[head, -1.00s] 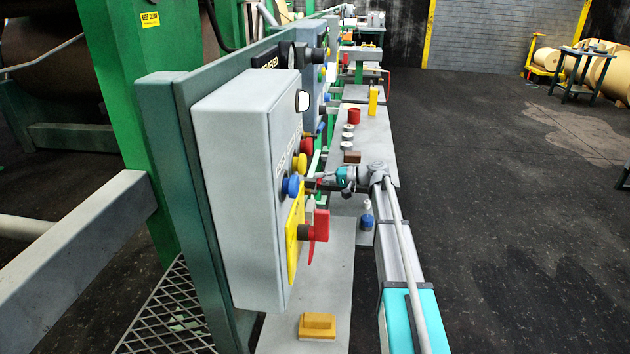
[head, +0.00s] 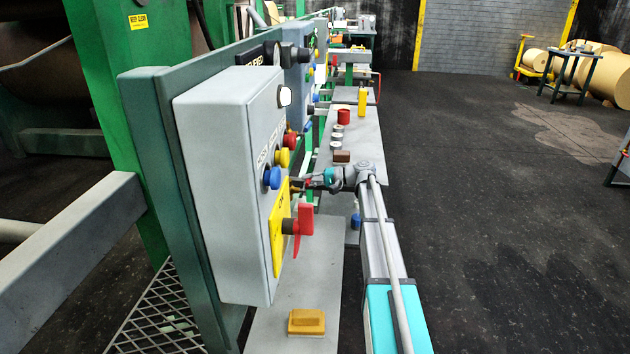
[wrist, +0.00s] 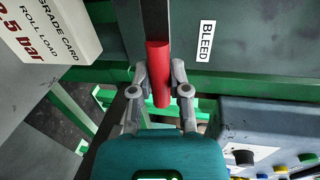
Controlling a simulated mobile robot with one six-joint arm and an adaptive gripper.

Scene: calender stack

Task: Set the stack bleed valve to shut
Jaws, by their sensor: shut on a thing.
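The bleed valve's red lever (wrist: 158,72) lies between my fingers in the wrist view, beside the white BLEED label (wrist: 206,41). The lever lies lengthwise up and down in that view, on a dark bar or pipe that runs to the top edge. My gripper (wrist: 160,80) is shut on the red lever, one finger on each side. In the head view my gripper (head: 302,184) is small, beyond the near grey control box (head: 228,180); the valve body there is mostly hidden.
The near box carries a red switch handle (head: 304,228) on a yellow plate and several coloured buttons, close to my arm. A white grade card (wrist: 48,30) is at upper left in the wrist view. A yellow block (head: 306,322) lies on the lower shelf. Floor at right is open.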

